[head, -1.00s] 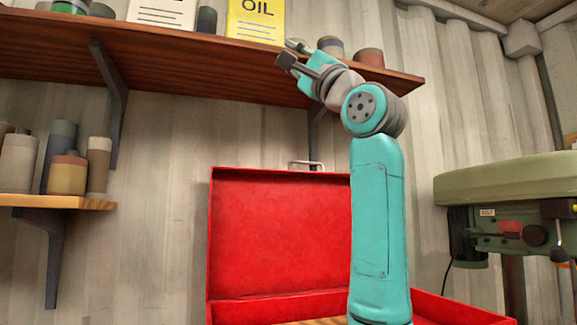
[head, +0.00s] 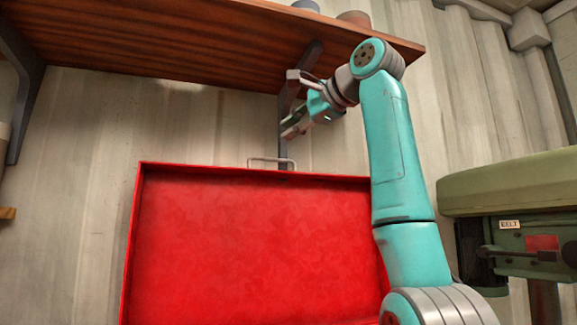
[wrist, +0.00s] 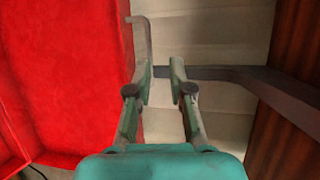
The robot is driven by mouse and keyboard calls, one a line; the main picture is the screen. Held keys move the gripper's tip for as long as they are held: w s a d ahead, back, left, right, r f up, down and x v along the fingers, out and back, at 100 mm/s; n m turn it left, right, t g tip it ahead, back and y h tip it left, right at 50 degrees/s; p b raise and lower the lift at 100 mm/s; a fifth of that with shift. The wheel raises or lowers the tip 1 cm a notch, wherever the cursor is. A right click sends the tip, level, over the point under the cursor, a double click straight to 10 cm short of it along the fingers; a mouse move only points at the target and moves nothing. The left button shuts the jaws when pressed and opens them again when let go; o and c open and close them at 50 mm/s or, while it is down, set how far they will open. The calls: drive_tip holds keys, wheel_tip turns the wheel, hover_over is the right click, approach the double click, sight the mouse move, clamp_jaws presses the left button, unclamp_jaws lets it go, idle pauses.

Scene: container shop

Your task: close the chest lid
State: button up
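The red chest lid (head: 250,250) stands open and upright, its inner side facing me, and fills the lower middle of the head view. A grey metal handle (head: 272,160) sticks up from its top edge. In the wrist view the lid (wrist: 75,80) is at left, with the handle (wrist: 141,42) beside its edge. My gripper (head: 290,104) is above the handle and below the shelf. It is open and empty; its fingers also show in the wrist view (wrist: 160,70), the left one close to the handle. I cannot tell whether they touch. The chest body is mostly out of view.
A wooden shelf (head: 190,45) on dark brackets hangs just above my gripper, with a bracket (wrist: 245,80) to the right of the fingers in the wrist view. A green machine (head: 520,205) stands at right. Corrugated wall lies behind the lid.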

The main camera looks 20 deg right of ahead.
sight(273, 159)
drive_tip(key=shift+m+h, duration=0.3)
drive_tip(key=w+f, duration=0.1)
drive_tip(key=w, duration=0.2)
drive_tip(key=w+a+f, duration=0.1)
drive_tip(key=w+f, duration=0.1)
drive_tip(key=w, duration=0.2)
drive_tip(key=w+f, duration=0.2)
drive_tip(key=w, duration=0.2)
drive_tip(key=shift+w+a, duration=0.15)
drive_tip(key=shift+w, duration=0.1)
drive_tip(key=shift+g, duration=0.3)
clamp_jaws()
